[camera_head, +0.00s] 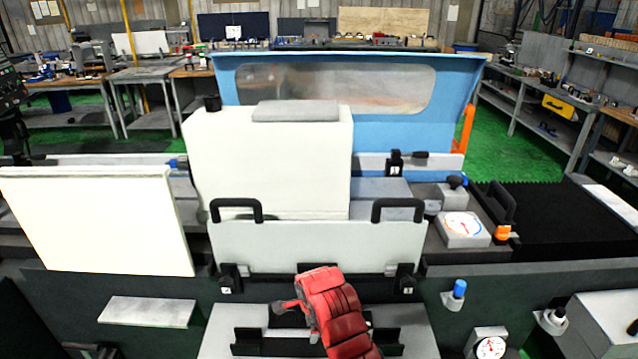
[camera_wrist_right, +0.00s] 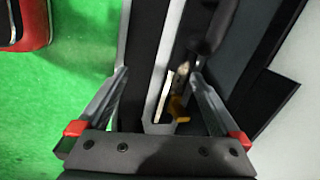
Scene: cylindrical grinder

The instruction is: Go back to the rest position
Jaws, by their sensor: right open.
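My right gripper (camera_wrist_right: 158,76) shows in the right wrist view, with its two grey fingers spread apart and red parts at their bases. Nothing is held between the fingertips. Behind the fingers are a pale upright strip, dark panels and a small yellow-orange piece (camera_wrist_right: 179,110). Neither gripper can be made out in the head view. The grinder fills the middle of the head view, with a white housing (camera_head: 265,165), a blue guard (camera_head: 440,95) with a window, and a grey front cover (camera_head: 310,245) with two black handles.
A dial gauge (camera_head: 463,226) and knobs are at the right. Workbenches (camera_head: 145,75) and shelves (camera_head: 545,92) stand farther back. Green floor (camera_wrist_right: 65,100) is open at the left in the wrist view.

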